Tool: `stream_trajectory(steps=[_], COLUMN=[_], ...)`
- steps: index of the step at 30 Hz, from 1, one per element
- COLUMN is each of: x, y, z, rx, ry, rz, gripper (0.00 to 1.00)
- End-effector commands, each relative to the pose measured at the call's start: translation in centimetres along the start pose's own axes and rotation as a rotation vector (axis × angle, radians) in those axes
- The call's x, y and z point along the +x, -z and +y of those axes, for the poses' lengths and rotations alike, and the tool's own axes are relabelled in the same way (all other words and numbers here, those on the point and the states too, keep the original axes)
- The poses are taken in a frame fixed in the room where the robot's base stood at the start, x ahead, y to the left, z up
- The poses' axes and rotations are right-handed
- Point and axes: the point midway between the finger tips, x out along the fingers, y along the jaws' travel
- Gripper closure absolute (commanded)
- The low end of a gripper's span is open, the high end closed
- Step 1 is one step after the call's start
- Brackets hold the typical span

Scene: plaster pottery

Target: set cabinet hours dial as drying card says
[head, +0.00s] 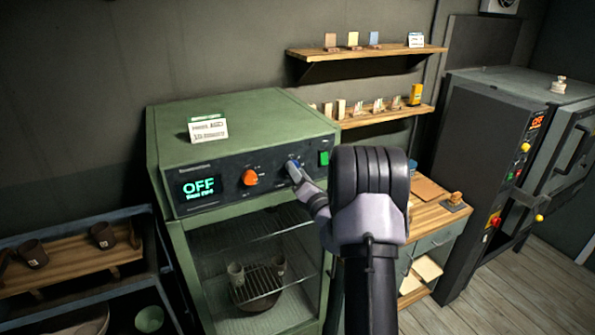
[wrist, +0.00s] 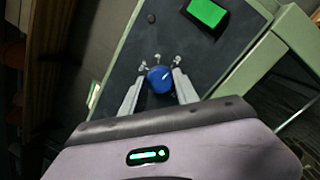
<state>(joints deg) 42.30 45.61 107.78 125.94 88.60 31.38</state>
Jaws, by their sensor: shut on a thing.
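The green drying cabinet (head: 240,114) has a dark front panel with a display (head: 199,187) reading OFF above a smaller line. An orange dial (head: 250,177) sits mid-panel. A blue dial with a pale pointer mark shows between my fingers in the wrist view (wrist: 159,79). My gripper (head: 294,171) reaches the panel at the right and is shut on this blue dial. The drying card (head: 208,129) stands on the cabinet top; its print is too small to read fully. The dial's scale marks are not readable.
A green switch (head: 324,158) is close to the right of my gripper, also in the wrist view (wrist: 207,12). Small vessels (head: 236,272) stand on a rack inside the cabinet. Wall shelves (head: 368,52) and a grey kiln (head: 500,130) are to the right. A shelf with brown mugs (head: 33,254) is at left.

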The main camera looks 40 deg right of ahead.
Motion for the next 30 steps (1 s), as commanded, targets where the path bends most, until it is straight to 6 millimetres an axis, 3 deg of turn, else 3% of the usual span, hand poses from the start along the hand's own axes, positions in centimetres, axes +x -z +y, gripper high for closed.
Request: stream_trajectory(steps=[12,13,16,26,30], x=[0.0,0.0,0.0,-0.2,-2.2], y=[-0.1,-0.1,0.0,0.0,0.0], z=[0.0,0.0,0.0,0.0,-0.2], rx=[0.005,0.005,0.005,0.005,0.004], ry=[0.0,0.0,0.0,0.001,0.003], rz=[-0.002,-0.002,-0.002,-0.001,-0.001], gripper=[1.0,0.6,0.42,0.42,0.42])
